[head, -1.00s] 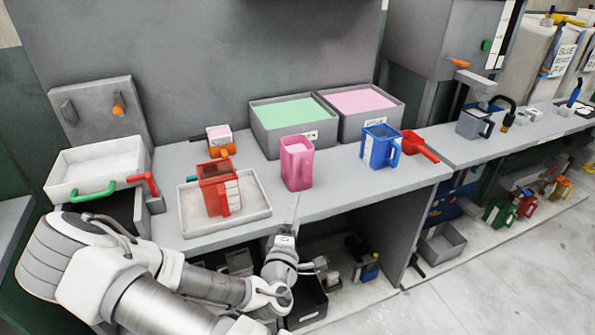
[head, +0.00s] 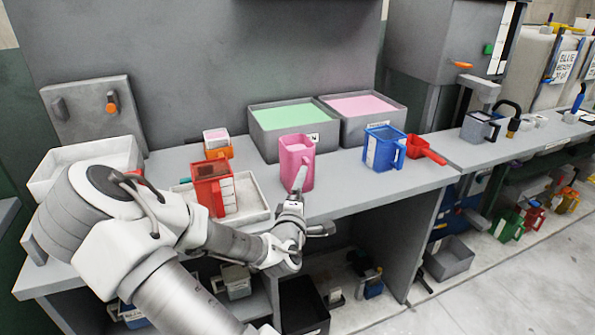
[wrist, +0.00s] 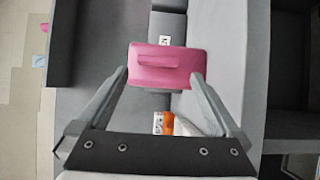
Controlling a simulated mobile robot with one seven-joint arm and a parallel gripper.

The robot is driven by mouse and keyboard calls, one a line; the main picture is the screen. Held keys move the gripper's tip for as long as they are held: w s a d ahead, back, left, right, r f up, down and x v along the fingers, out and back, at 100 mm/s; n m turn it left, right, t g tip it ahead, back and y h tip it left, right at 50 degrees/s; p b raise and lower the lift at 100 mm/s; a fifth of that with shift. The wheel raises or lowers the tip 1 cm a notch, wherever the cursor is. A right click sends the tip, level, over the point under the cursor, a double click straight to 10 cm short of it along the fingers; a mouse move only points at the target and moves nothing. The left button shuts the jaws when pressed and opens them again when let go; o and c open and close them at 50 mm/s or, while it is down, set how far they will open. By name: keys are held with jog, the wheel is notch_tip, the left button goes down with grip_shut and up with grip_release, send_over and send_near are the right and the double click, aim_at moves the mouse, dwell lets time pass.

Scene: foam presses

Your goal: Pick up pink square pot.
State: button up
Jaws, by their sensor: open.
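The pink square pot (head: 294,150) stands upright on the grey bench, in front of the green-filled bin. In the wrist view the pot (wrist: 166,58) is at the upper middle, with its handle bar facing the camera. My gripper (head: 299,182) is at the bench's front edge, and one finger overlaps the pot's lower front in the head view. In the wrist view my gripper (wrist: 160,76) is open, with its fingertips at the pot's left and right sides. I cannot tell whether they touch it.
A red pot (head: 206,188) stands in a white tray (head: 252,205) to the left. A blue pot (head: 381,150) and a red scoop (head: 425,150) stand to the right. Behind are a green-filled bin (head: 268,142) and a pink-filled bin (head: 355,127).

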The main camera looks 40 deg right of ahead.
aim_at(299, 167)
jog(key=shift+b+x, duration=0.3)
jog(key=shift+x, duration=2.65)
jog(key=shift+a+r, duration=0.1)
jog(key=c, duration=1.2)
jog(key=shift+w+r, duration=0.1)
jog(key=shift+r, duration=0.05)
